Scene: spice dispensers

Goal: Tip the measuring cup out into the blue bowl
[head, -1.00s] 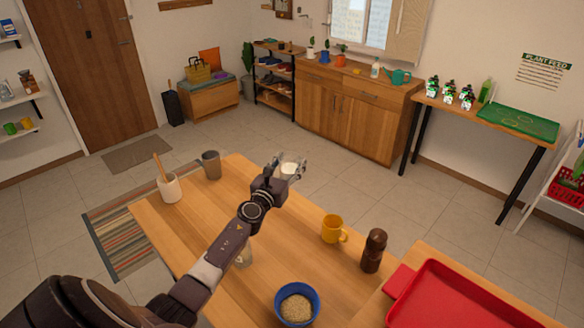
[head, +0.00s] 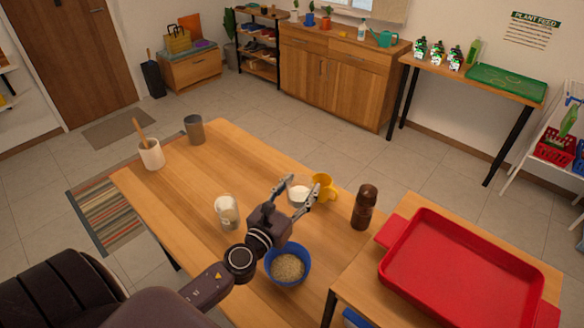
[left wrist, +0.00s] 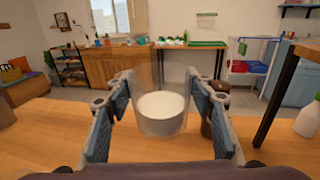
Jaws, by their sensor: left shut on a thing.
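My left gripper (head: 300,188) is shut on the clear measuring cup (head: 297,197), which holds something white. In the left wrist view the measuring cup (left wrist: 162,115) sits upright between the two fingers, its white contents level. The blue bowl (head: 270,264) stands on the wooden table nearer to me, beside my left wrist, and holds tan grains. The cup is beyond the bowl in the head view, not over it. My right gripper is not in view.
A yellow mug (head: 326,188) stands just behind the cup, and a brown bottle (head: 364,208) to its right. A glass jar with white contents (head: 228,212) stands left of my gripper. A red tray (head: 462,270) lies at the right. The table's left middle is clear.

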